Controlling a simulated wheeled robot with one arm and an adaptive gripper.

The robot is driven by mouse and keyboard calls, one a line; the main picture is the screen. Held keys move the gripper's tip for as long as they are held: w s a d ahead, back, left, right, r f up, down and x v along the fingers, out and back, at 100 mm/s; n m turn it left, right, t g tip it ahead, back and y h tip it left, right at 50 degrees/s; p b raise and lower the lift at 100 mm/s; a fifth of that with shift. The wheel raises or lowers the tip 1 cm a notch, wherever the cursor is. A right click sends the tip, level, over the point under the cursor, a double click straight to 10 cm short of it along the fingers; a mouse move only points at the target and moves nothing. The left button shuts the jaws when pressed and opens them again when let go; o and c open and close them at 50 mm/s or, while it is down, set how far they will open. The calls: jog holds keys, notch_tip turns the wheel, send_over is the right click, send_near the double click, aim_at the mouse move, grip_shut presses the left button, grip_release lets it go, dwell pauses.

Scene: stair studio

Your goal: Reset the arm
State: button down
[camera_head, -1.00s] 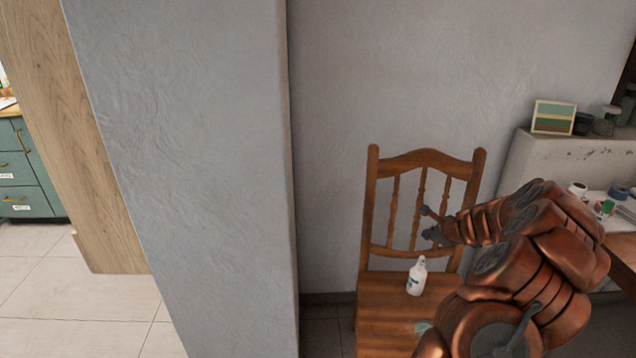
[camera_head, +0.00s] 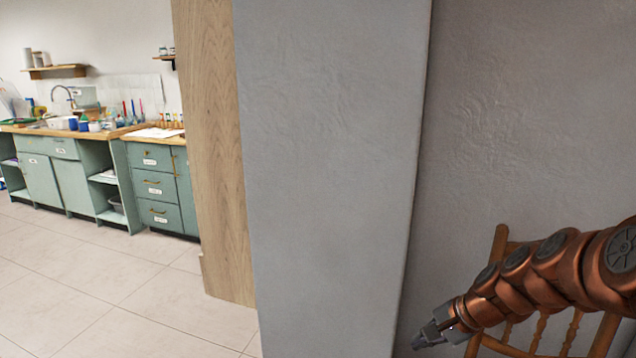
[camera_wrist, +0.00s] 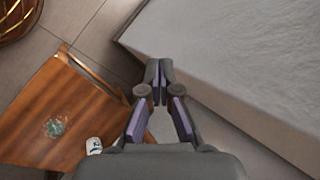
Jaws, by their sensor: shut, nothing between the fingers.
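My gripper (camera_head: 433,335) is at the lower right of the head view, at the end of my copper-coloured arm. It is in front of the corner beside the grey pillar and left of the wooden chair (camera_head: 500,240). In the wrist view my gripper (camera_wrist: 157,75) points down toward the floor with its fingertips together and nothing between them. The chair's seat (camera_wrist: 50,100) lies to the left of the fingers there, apart from them.
A white bottle (camera_wrist: 93,146) is at the seat's edge. The grey pillar (camera_head: 330,170) with a wooden panel (camera_head: 210,150) stands close to the left of my gripper. Open tiled floor (camera_head: 100,290) leads to green cabinets (camera_head: 160,185).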

jog(key=s+a+n+g+h, duration=0.2)
jog(key=s+n+g+h, duration=0.3)
jog(key=s, duration=1.1)
jog(key=s+a+n+g, duration=0.2)
jog(key=s+n, duration=0.4)
jog(key=s, duration=1)
notch_tip(320, 180, up, 17)
jog(key=w+t+p, duration=0.1)
jog(key=p, duration=1.4)
jog(key=shift+d+n, duration=0.3)
jog(key=shift+d, duration=0.15)
